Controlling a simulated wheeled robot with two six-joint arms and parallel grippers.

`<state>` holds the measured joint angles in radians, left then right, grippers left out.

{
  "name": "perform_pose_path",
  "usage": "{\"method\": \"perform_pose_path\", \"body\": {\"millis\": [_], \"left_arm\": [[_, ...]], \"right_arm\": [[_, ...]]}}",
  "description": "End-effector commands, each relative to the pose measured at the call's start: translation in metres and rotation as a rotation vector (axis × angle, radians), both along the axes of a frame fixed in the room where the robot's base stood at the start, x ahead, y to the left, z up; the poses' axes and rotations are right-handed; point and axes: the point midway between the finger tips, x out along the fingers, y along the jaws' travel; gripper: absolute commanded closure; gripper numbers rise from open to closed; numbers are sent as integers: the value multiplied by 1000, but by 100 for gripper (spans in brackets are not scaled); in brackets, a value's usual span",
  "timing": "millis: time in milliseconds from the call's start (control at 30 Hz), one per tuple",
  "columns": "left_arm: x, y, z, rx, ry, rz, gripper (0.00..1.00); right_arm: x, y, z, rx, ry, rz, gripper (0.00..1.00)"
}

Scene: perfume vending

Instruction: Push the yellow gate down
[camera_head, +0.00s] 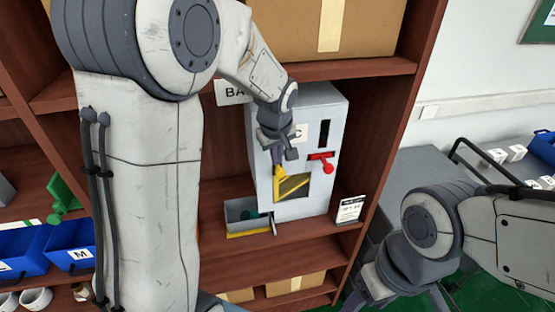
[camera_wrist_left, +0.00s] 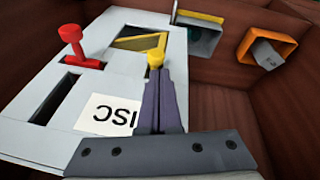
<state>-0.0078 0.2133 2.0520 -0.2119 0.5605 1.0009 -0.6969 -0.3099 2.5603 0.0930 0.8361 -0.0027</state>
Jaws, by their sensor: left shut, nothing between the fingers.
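The grey-white vending box (camera_head: 325,115) stands on a wooden shelf. My left gripper (camera_head: 277,160) is shut and empty, just above the yellow part.
A red lever (camera_head: 325,163) sticks out beside the gate, close to my left gripper. A small grey tray (camera_head: 240,212) with a yellow edge is below left of the box. A small sign (camera_head: 348,209) stands at its right. Cardboard boxes (camera_head: 375,28) fill the shelf above.

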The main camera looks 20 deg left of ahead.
Motion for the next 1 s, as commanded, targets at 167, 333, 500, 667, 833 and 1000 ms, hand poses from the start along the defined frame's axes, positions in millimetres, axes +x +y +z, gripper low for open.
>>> {"method": "perform_pose_path", "body": {"millis": [167,333,500,667,833,1000], "left_arm": [[8,3,-25,1,5,0,100],[12,4,-36,0,1,0,100],[13,4,-39,-1,-1,0,100],[13,4,-38,0,-1,-1,100],[13,4,-45,0,-1,-1,100],[12,4,-66,-1,1,0,100]], "right_arm": [[0,0,10,0,0,1,35],[0,0,12,0,0,2,35],[0,0,11,0,0,2,35],[0,0,11,0,0,2,35],[0,0,5,0,0,1,35],[0,0,-18,0,0,-2,35]]}}
